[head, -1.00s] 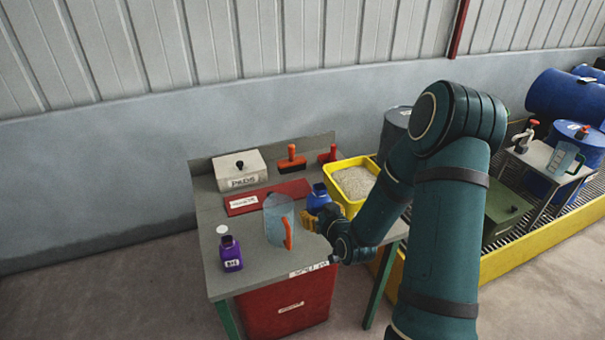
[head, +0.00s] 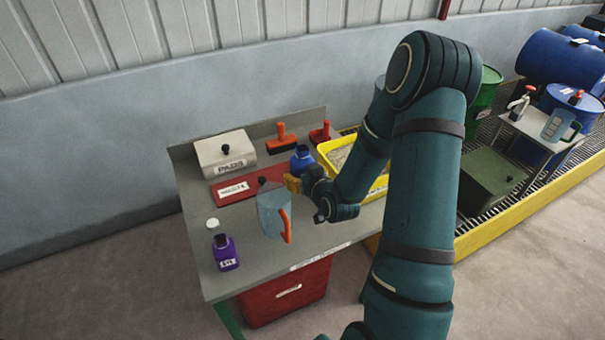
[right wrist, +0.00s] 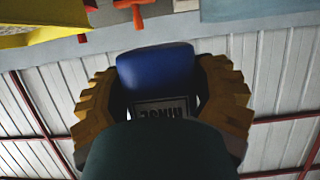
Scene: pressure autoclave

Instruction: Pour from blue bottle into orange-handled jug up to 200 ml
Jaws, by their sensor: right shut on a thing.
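The blue bottle (head: 301,160) is held upright in my right gripper (head: 293,183), behind and right of the jug over the grey bench. The bottle is apart from the jug. The jug's liquid level and scale are too small to read. My left gripper is not in view.
A purple bottle (head: 225,253) and a white cap (head: 212,223) are at the bench's left front. A yellow tray (head: 333,147) of granules is right of the gripper.

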